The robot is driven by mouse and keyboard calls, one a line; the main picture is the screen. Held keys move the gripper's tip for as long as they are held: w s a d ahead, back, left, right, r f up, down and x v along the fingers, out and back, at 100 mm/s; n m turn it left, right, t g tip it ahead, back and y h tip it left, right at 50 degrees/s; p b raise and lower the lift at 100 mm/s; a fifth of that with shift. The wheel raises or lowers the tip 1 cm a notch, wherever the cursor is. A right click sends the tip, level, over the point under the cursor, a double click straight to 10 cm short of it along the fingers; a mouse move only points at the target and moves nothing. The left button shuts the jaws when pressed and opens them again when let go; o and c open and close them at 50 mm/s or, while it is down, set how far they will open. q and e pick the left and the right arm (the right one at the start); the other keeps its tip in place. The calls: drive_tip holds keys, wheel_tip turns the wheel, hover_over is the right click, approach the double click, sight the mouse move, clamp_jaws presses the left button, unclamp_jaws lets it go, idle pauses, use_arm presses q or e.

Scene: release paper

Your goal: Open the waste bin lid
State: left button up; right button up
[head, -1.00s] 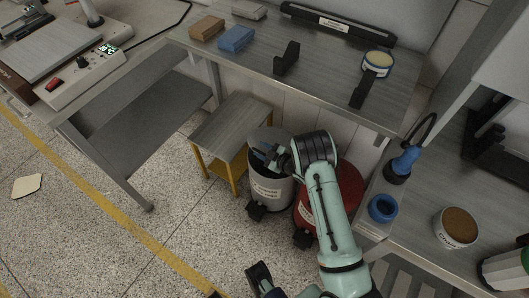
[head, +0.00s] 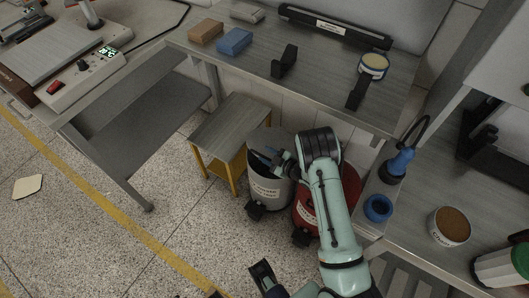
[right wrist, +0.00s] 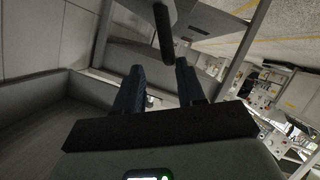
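A grey bin (head: 268,190) with a white label and a dark foot pedal stands on the floor beside a small wooden-topped stool. Its grey lid (head: 270,136) appears raised at the back, and the dark inside shows. A red bin (head: 307,212) stands to its right, mostly hidden by my right arm. My right gripper (head: 264,156) is over the grey bin's mouth. In the right wrist view, its two fingers (right wrist: 159,75) are apart with nothing clearly between them. A dark part, seemingly of my left gripper (head: 262,275), shows at the bottom edge; its opening is unclear.
The stool (head: 232,125) is close left of the grey bin. A workbench (head: 310,82) overhangs behind, with boxes and dark holders. A side bench (head: 418,222) at right carries a blue ring and tubs. The speckled floor at front left is mostly clear.

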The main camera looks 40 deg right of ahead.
drive_tip(key=shift+p+v, duration=0.75)
drive_tip(key=shift+v, duration=1.6)
drive_tip(key=shift+s+a+f, duration=0.1)
